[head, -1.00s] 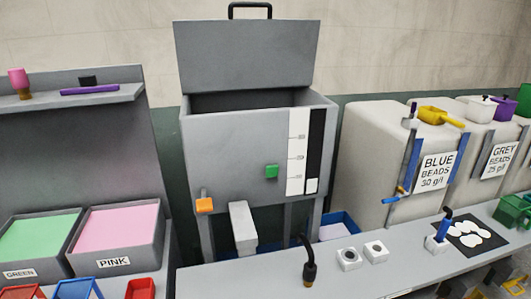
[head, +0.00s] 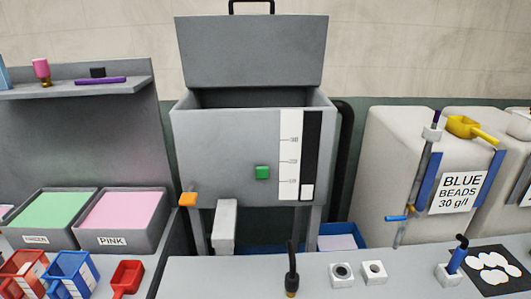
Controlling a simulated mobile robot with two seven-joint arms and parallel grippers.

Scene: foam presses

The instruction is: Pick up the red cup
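A small red cup-like vessel with a short handle (head: 127,278) stands at the lower left of the head view, on the grey bench below the pink bin. A larger red container with white on its side (head: 22,270) stands further left, beside a similar blue container (head: 72,272). I cannot tell for sure which red vessel is the task's cup. Neither gripper is in view, and nothing touches these vessels.
Green (head: 47,217) and pink (head: 121,215) bins sit behind the vessels. A grey hopper machine (head: 225,150) with its lid raised stands in the middle. A black-handled tool (head: 291,275) stands on the front bench (head: 220,280). A blue beads container (head: 400,160) is at right.

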